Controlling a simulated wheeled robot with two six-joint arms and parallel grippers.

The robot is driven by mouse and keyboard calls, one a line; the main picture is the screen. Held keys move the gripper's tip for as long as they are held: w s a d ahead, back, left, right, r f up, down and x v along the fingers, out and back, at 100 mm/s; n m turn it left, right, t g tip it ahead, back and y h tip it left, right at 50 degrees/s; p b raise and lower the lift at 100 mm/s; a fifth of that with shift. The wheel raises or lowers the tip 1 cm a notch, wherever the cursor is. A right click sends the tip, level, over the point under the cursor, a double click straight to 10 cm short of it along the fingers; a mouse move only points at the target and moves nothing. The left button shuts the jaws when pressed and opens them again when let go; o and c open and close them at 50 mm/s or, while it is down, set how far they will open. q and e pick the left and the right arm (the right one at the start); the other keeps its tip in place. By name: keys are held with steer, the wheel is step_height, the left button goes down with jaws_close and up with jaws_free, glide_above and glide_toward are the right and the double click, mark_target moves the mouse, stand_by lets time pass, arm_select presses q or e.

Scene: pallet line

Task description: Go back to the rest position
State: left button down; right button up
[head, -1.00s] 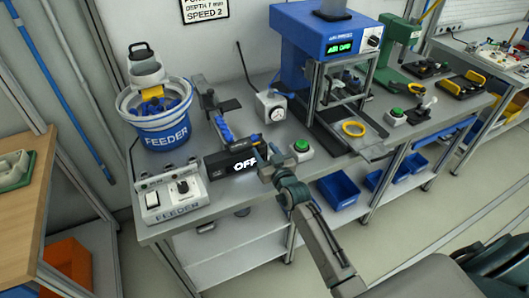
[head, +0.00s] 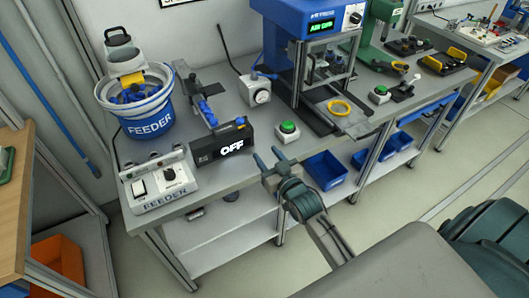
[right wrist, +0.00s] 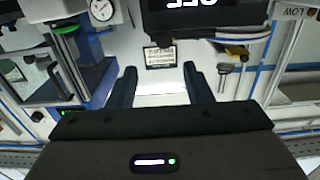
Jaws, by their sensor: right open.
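My right gripper (head: 268,160) is open and empty in the head view. It hangs in front of the bench's front edge, below the green button and beside the black box reading OFF (head: 222,144). In the right wrist view its two fingers (right wrist: 160,88) stand wide apart with nothing between them. The dark OFF display (right wrist: 190,18) shows upside down at the top of that view. My left gripper is not in view.
The metal bench (head: 215,190) carries a blue feeder bowl (head: 150,122), a feeder control box (head: 158,186), a green button (head: 288,128) and a blue press (head: 305,18). Blue bins (head: 326,170) sit on the lower shelf. A wooden table (head: 14,200) stands at the left. Floor is clear in front.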

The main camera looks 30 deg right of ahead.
stand_by(0.4)
steer(key=s+f+g+h, duration=0.1)
steer(key=s+f+g, duration=0.2)
steer(key=s+g, duration=0.8)
steer(key=s+f+g, duration=0.4)
steer(key=s, duration=1.4)
step_height(320, 180, down, 30)
steer(key=d, duration=0.2)
steer(key=s+d+f+g, duration=0.1)
steer(key=s+f, duration=1.7)
steer(key=f, duration=0.2)
steer(key=shift+s+d+g+b, duration=0.25)
steer(key=shift+s+g+b, duration=0.1)
steer(key=shift+g, duration=0.05)
